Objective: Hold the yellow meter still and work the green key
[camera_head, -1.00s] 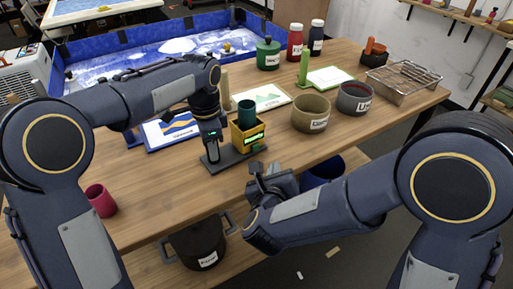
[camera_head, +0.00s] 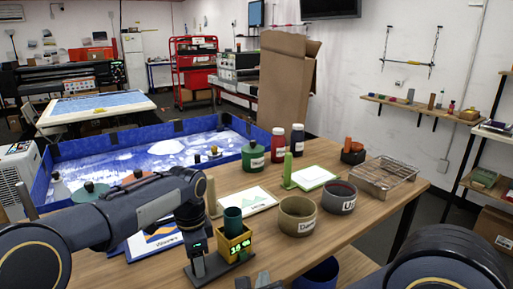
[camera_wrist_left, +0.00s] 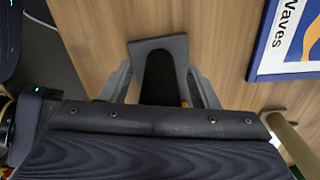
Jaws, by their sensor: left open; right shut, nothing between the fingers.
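The yellow meter (camera_head: 236,243) stands on a dark base on the table, with lit green digits on its front and a dark teal cup (camera_head: 232,221) at its top. I cannot make out the green key apart from the lit digits. My left gripper (camera_head: 196,268) points down just left of the meter, over the base's left end. In the left wrist view its fingers (camera_wrist_left: 161,88) are apart, on either side of a dark grey U-shaped piece (camera_wrist_left: 160,43); contact is unclear. My right gripper (camera_head: 259,281) is shut and empty at the bottom edge, mostly cut off.
To the right stand a beige pot (camera_head: 297,217), a grey pot (camera_head: 341,198) and a wire rack (camera_head: 384,178). A blue-walled tray (camera_head: 100,147) lies behind the table. Bare wood shows front right.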

